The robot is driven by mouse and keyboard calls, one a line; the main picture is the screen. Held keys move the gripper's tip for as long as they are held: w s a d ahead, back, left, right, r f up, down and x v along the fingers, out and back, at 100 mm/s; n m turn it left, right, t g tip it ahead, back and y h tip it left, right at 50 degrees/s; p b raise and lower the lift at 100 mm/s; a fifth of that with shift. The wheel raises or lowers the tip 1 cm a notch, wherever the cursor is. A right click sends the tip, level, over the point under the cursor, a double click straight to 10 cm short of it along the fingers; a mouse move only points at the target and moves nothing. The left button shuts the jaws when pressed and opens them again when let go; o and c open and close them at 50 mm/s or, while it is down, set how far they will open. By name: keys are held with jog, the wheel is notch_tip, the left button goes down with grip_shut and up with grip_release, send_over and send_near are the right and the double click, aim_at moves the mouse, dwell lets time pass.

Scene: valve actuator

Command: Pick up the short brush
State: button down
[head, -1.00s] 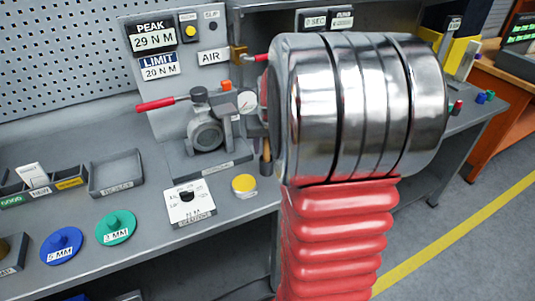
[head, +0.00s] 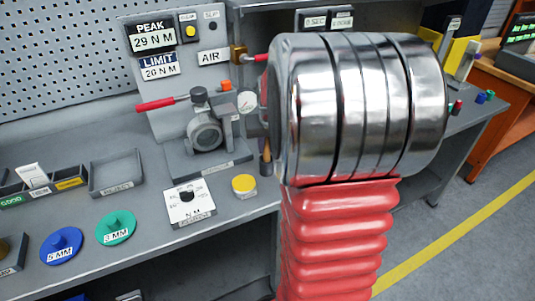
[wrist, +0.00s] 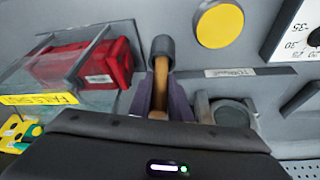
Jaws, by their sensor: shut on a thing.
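In the wrist view, the short brush (wrist: 161,72) shows a tan wooden handle and a dark grey rounded end. My gripper (wrist: 160,92) is shut on its handle, with a purple-grey finger on each side. The dark end stands out beyond the fingertips. The rest of the handle is hidden behind the gripper body. In the head view, part of the brush (head: 266,163) shows beside my large chrome arm link, which hides the gripper itself.
A valve actuator (head: 206,133) with a red-handled lever stands left of my arm. A yellow disc (head: 244,184) and a white dial card (head: 189,203) lie near the bench front. A red object (wrist: 85,65) sits in a clear bin close to the gripper.

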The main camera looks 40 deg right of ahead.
jog(key=shift+r, duration=0.1)
notch_tip(320, 180, up, 10)
jog(key=shift+f, duration=0.1)
dwell(0.5)
jog(key=shift+s, duration=0.1)
dwell(0.5)
